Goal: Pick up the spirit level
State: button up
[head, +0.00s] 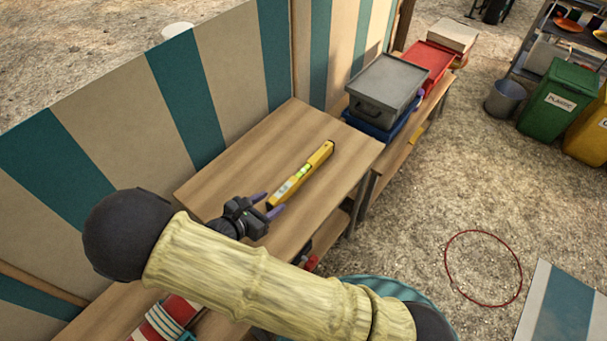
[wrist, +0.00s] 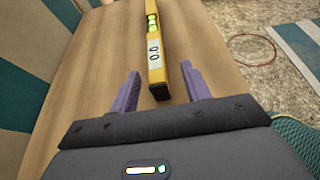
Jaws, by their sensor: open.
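The yellow spirit level (head: 302,173) lies flat on the wooden bench top. It has a green vial and a white label. In the wrist view the level (wrist: 153,50) runs away from me, with its near end between my two fingers. My gripper (head: 268,203) is open, with purple fingers, at the near end of the level. In the wrist view the gripper (wrist: 163,88) has one finger on each side of the level, with a gap on both sides. I cannot tell how high the fingers are above the bench.
The bench top (head: 250,150) is otherwise clear around the level. A striped panel (head: 190,90) stands along its left side. A grey lidded box (head: 385,90) and a red crate (head: 430,62) stand on the bench beyond. A red hoop (head: 483,268) lies on the ground at right.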

aim_at(277, 196)
jog(key=x, duration=0.5)
jog(key=shift+w+a, duration=0.2)
jog(key=shift+w, duration=0.05)
jog(key=shift+c, duration=0.2)
grip_shut()
